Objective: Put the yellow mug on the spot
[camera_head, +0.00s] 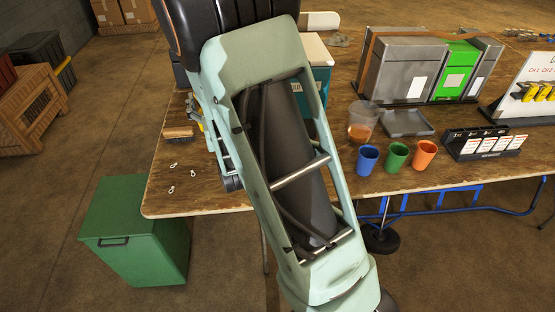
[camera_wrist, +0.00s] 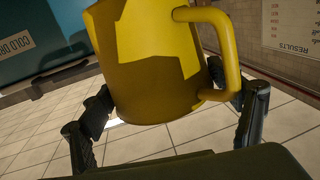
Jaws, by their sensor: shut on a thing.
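The yellow mug (camera_wrist: 160,60) fills the upper middle of the wrist view, with its base low and its rim out of frame. Its handle (camera_wrist: 232,50) points to the right. My gripper (camera_wrist: 172,115) is shut on the mug, with one dark finger on each side. A pale patch (camera_wrist: 116,123) shows below the mug's base; I cannot tell whether it is the spot. I cannot tell whether the mug touches the surface below. In the head view my arm hides the mug and my gripper.
In the wrist view a teal cold-drinks box (camera_wrist: 50,40) stands at left, a results board (camera_wrist: 291,30) at right, above pale tiles (camera_wrist: 50,150). In the head view the wooden table (camera_head: 185,205) holds blue (camera_head: 368,158), green (camera_head: 397,156) and orange (camera_head: 425,154) cups.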

